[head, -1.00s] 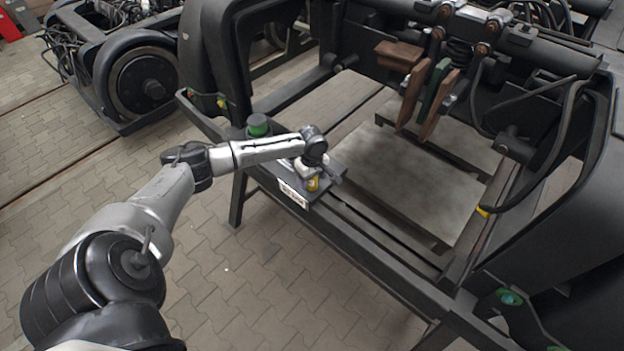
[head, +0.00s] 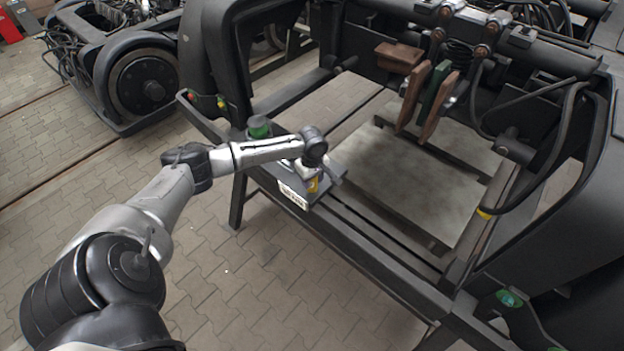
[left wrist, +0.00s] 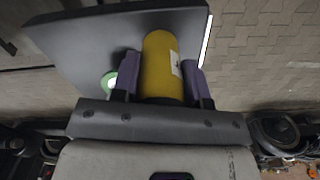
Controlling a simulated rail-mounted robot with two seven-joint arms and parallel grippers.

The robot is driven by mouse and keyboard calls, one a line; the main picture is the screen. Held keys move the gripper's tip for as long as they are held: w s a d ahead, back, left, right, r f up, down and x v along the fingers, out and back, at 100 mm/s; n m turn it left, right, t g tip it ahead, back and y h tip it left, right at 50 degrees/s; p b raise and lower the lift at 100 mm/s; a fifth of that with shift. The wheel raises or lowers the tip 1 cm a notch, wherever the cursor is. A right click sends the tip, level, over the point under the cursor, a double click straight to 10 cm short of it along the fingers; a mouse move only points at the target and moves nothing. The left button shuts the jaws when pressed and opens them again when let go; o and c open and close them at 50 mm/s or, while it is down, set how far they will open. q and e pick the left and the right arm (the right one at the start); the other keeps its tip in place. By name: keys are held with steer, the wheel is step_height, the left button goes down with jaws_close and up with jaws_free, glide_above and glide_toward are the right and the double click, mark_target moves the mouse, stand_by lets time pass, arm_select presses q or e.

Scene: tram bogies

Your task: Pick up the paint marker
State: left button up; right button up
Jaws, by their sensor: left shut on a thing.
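The paint marker (left wrist: 160,66) is a yellow cylinder with a small pale label. In the left wrist view it stands out between the two purple-grey fingers of my left gripper (left wrist: 160,84), which is shut on it. In the head view the marker shows only as a small yellow patch (head: 312,185) below my left wrist, over the dark tray (head: 322,194) with a white label on its front edge. The gripper's fingers are mostly hidden there by the wrist. I cannot tell whether the marker touches the tray. My right gripper is not in view.
A green-topped dark object (head: 258,127) stands near the tray's left end. The black bogie frame (head: 385,255) runs along the front, with brown and green pads (head: 433,95) and hanging cables to the right. Another bogie wheel (head: 145,83) is behind left. The paved floor (head: 270,290) in front is clear.

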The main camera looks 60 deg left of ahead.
arm_select(q)
steer(key=shift+r, duration=0.7)
step_height(320, 180, up, 2)
steer(key=shift+r+p, duration=0.25)
steer(key=shift+p, duration=0.15)
steer(key=w+d+r+p, duration=0.2)
steer(key=d+r+p, duration=0.2)
steer(key=d+r, duration=0.7)
steer(key=a+f+p, duration=0.1)
steer(key=a+f, duration=0.1)
steer(key=a, duration=0.6)
steer(key=w+a+f+p, duration=0.1)
steer(key=a, duration=0.8)
steer(key=shift+w+f, duration=0.2)
steer(key=shift+f, duration=0.15)
